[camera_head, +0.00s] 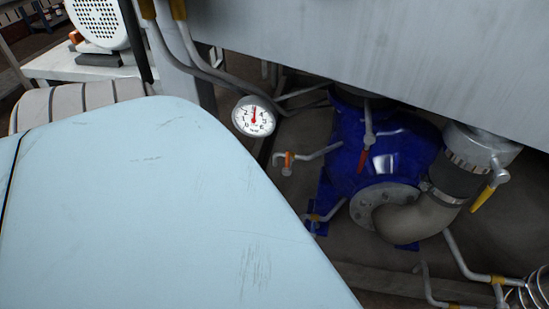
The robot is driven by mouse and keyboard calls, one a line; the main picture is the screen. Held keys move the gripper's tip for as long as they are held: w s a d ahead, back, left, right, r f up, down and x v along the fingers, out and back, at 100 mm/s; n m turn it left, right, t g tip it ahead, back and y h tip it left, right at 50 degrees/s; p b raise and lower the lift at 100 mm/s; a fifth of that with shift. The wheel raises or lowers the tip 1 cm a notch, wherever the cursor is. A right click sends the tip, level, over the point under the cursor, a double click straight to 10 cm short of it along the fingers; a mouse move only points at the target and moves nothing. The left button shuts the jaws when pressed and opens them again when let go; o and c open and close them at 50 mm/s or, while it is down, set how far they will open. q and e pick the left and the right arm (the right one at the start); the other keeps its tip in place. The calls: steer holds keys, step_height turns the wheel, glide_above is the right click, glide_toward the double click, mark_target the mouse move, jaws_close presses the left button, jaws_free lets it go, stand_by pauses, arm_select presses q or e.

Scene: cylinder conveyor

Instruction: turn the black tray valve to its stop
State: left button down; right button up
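I cannot make out a black tray valve or a tray in the head view. The valve handles that show are a red one (364,159) in front of the blue pump housing and a yellow one (483,198) by the grey pipe fitting at the right. Smaller orange fittings sit on thin pipes left of the pump. Neither of my grippers is in view.
A large pale blue, scuffed surface (150,220) fills the lower left and hides what lies behind it. A round dial gauge (254,117) stands beyond its edge. The blue pump (398,150) and bent pipe (418,217) lie under a grey metal panel (400,50).

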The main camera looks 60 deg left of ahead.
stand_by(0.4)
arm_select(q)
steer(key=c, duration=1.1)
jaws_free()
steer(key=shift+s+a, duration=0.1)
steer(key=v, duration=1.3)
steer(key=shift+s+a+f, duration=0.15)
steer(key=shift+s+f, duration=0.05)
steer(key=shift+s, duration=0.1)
